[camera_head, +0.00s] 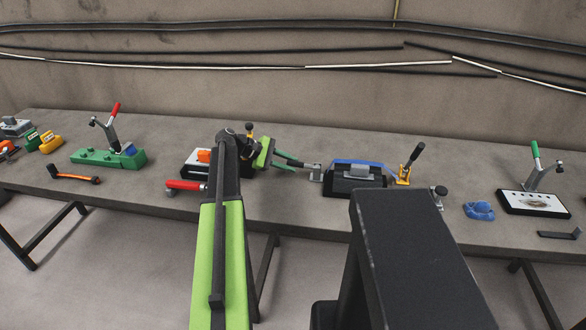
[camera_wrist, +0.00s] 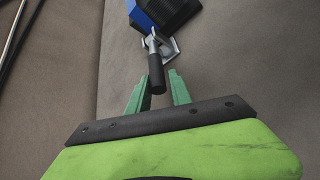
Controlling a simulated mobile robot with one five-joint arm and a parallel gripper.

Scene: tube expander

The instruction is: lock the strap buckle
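The blue strap (camera_head: 360,163) lies over a black block (camera_head: 352,182) on the table. Its metal buckle (camera_head: 316,173) is on the block's left side. In the wrist view, the buckle's metal bracket (camera_wrist: 154,42) carries a lever with a black handle (camera_wrist: 156,76) pointing toward me. My gripper (camera_head: 301,163) comes in from the left with its green fingers toward the buckle. In the wrist view, the gripper (camera_wrist: 159,80) is open, with a finger on each side of the handle's end. I cannot tell whether either finger touches it. My fingers largely hide the handle in the head view.
A toggle clamp (camera_head: 405,170) with a black handle stands just right of the block. A red-handled device (camera_head: 186,185) lies left, partly behind my arm. A green fixture (camera_head: 108,157), a blue item (camera_head: 479,210) and a white-topped board (camera_head: 535,202) stand farther away.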

